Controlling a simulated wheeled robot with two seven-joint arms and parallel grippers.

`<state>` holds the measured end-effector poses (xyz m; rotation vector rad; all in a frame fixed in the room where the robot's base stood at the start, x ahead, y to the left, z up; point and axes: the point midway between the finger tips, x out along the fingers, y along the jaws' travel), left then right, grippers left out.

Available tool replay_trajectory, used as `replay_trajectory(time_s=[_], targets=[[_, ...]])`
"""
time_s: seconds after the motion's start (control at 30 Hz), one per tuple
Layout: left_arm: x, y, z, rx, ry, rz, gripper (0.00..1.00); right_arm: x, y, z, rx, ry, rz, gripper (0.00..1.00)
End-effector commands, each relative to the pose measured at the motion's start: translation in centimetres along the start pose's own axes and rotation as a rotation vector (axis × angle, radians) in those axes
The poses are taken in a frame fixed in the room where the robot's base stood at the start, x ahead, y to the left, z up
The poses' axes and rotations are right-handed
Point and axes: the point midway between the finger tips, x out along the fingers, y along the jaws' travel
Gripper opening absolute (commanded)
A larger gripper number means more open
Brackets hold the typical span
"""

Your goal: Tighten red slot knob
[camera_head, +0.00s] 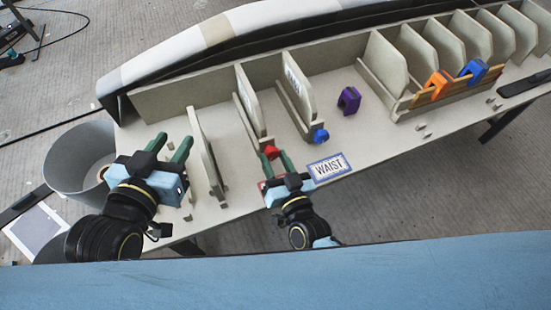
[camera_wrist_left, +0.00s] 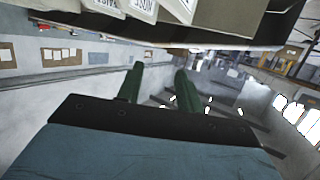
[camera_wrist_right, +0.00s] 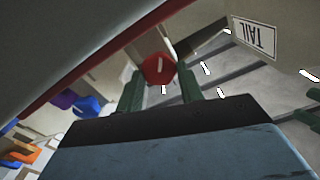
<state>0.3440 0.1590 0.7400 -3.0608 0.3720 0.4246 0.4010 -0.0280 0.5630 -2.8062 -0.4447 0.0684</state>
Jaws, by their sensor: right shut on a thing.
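The red slot knob (camera_head: 271,152) sits at the front end of a slot between upright panels on the bench. My right gripper (camera_head: 278,162) is at this knob, with its green fingers on either side of it. In the right wrist view the knob (camera_wrist_right: 159,70) shows between the two fingers (camera_wrist_right: 162,88), and the jaws are shut on it. My left gripper (camera_head: 170,147) is over the left part of the bench, fingers apart and empty. The left wrist view shows nothing between its fingers (camera_wrist_left: 158,84).
A blue knob (camera_head: 320,136) and a purple clamp (camera_head: 349,100) are to the right. Orange (camera_head: 435,84) and blue (camera_head: 472,71) clamps sit in a wooden rack. A WAIST label (camera_head: 329,168) lies near the front edge. A grey bin (camera_head: 77,160) stands left of the bench.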

Motion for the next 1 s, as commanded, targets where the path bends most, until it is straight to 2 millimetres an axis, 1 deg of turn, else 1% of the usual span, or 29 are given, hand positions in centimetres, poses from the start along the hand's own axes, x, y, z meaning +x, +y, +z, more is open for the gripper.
replay_trajectory(time_s=[0.37,0.4,0.53,0.9,1.0], targets=[[0.0,0.0,0.1,0.0,-0.005,-0.001,0.36,0.0,0.0,0.0,0.003,0.0,0.0,0.14],[0.0,0.0,0.1,0.0,-0.005,-0.001,0.36,0.0,0.0,0.0,0.002,0.0,0.0,0.42],[0.0,0.0,0.1,0.0,-0.004,0.0,0.36,0.0,0.0,0.0,0.002,0.0,0.0,0.59],[0.0,0.0,0.1,0.0,-0.013,0.0,0.36,-0.3,0.0,0.0,0.002,-0.001,0.0,0.59],[-0.3,-0.3,1.2,0.001,-0.079,-0.008,0.36,-1.0,0.0,0.0,0.001,-0.001,0.0,0.59]])
